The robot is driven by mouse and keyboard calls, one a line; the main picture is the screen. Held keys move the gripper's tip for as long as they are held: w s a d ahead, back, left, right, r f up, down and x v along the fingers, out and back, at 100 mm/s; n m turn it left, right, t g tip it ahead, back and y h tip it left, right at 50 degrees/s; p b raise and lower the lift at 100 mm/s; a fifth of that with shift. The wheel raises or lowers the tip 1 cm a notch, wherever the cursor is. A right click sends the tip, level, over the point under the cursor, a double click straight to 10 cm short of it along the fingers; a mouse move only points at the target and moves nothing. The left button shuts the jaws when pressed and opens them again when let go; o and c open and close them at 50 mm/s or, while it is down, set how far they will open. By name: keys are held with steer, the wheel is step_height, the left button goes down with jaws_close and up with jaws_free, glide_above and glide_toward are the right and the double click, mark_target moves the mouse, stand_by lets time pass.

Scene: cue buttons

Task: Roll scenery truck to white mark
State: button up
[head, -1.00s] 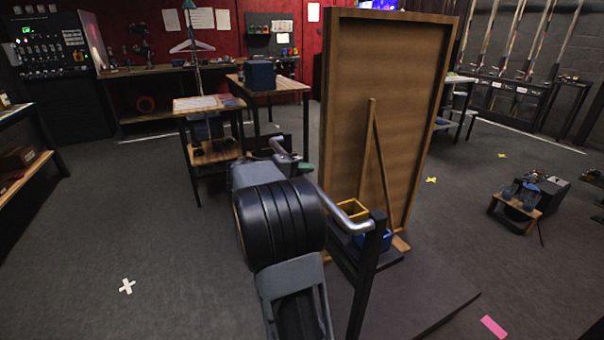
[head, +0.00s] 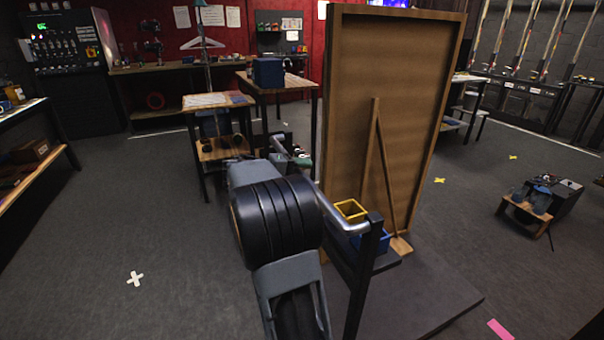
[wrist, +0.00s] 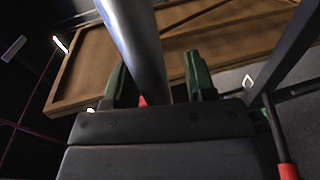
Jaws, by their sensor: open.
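The scenery truck (head: 440,299) is a dark flat platform carrying a tall wooden scenery flat (head: 415,110) with a diagonal brace. A silver push handle (head: 345,222) rises on a black post at its near side. The white mark (head: 135,279) is a taped cross on the floor, left of the truck and my arm. My gripper (head: 292,158) is at the handle's far end, partly hidden behind my wrist. In the wrist view my gripper's green fingers (wrist: 160,85) are open on either side of the silver handle bar (wrist: 138,45); contact is unclear.
Yellow (head: 439,181) and pink (head: 500,329) marks lie to the right. A yellow crate (head: 350,209) and a blue bin (head: 377,241) sit on the truck. A small wooden table (head: 218,100) stands beyond my arm. A low machine (head: 540,200) is at right.

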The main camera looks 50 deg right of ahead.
steer(key=shift+a, duration=0.1)
steer(key=p+v, duration=0.1)
steer(key=v, duration=1.2)
steer(key=shift+w+a+p, duration=0.2)
steer(key=shift+a+p, duration=0.1)
steer(key=shift+p, duration=0.1)
steer(key=shift+r, duration=0.1)
